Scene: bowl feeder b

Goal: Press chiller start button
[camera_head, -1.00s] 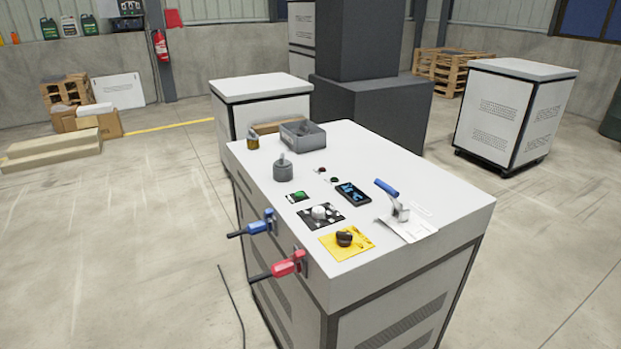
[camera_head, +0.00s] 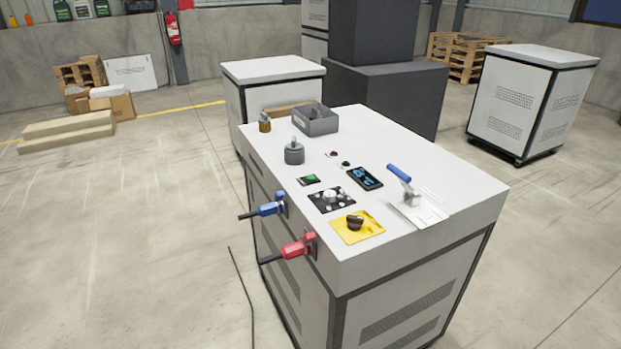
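A white cabinet (camera_head: 440,185) with a flat top stands in the middle of the head view and carries the controls. A green button (camera_head: 311,178) on a small dark plate sits near the left edge of the top. Two small round buttons, one red (camera_head: 332,154) and one green or dark (camera_head: 346,164), sit further back, left of a dark display (camera_head: 365,178). No label naming the chiller is readable. Neither of my grippers is in view.
On the top are a black knob on a yellow plate (camera_head: 371,234), a dial plate (camera_head: 322,206), a blue-handled clamp (camera_head: 398,173), a grey cylinder (camera_head: 294,156) and a grey bin (camera_head: 305,126). Blue (camera_head: 268,208) and red (camera_head: 297,248) handles jut from the left side. Floor at left is open.

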